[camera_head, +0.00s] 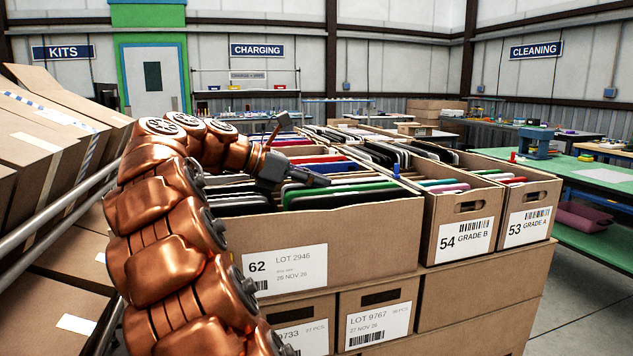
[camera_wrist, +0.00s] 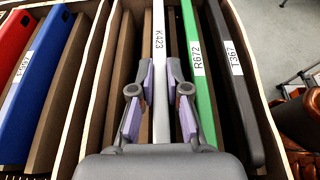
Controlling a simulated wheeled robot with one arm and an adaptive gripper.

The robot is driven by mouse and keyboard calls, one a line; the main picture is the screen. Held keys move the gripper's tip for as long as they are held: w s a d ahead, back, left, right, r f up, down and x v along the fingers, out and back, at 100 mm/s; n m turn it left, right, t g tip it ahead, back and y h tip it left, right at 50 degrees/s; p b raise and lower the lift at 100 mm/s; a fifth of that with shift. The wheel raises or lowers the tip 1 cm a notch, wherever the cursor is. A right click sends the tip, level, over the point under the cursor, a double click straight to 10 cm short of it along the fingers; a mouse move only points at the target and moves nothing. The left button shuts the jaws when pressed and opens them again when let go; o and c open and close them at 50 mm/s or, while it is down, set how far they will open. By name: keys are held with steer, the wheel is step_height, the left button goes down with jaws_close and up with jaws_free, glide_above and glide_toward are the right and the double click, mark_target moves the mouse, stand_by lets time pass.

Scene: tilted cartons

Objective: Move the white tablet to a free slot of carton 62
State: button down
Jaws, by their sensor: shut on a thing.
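Carton 62 (camera_head: 330,240) is a tilted brown box with a white label and upright tablets in slots. My gripper (camera_head: 304,178) is over its open top. In the wrist view my gripper (camera_wrist: 160,112) has its purple-padded fingers on either side of the white tablet (camera_wrist: 158,60), labelled K423, and is shut on it. The tablet stands upright, edge up, among the carton's dividers. I cannot tell how far it is raised. A green tablet R672 (camera_wrist: 193,50) and a dark tablet T367 (camera_wrist: 232,75) stand to its right. Empty slots (camera_wrist: 92,75) lie to its left.
A blue tablet (camera_wrist: 38,70) and a red one (camera_wrist: 12,45) stand at the left in the wrist view. Carton 54 (camera_head: 462,225) and carton 53 (camera_head: 527,212) stand to the right, with several tablets. Brown boxes (camera_head: 50,160) lean at the left.

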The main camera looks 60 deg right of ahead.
stand_by(0.3)
steer(key=c, duration=1.1)
jaws_free()
steer(key=shift+r, duration=0.1)
steer(key=shift+r, duration=3.55)
steer(key=shift+w+r+t, duration=0.2)
steer(key=shift+r+t, duration=0.1)
steer(key=shift+r, duration=0.8)
steer(key=shift+s+r, duration=0.2)
steer(key=shift+r, duration=0.05)
step_height(320, 180, up, 7)
steer(key=p, duration=0.6)
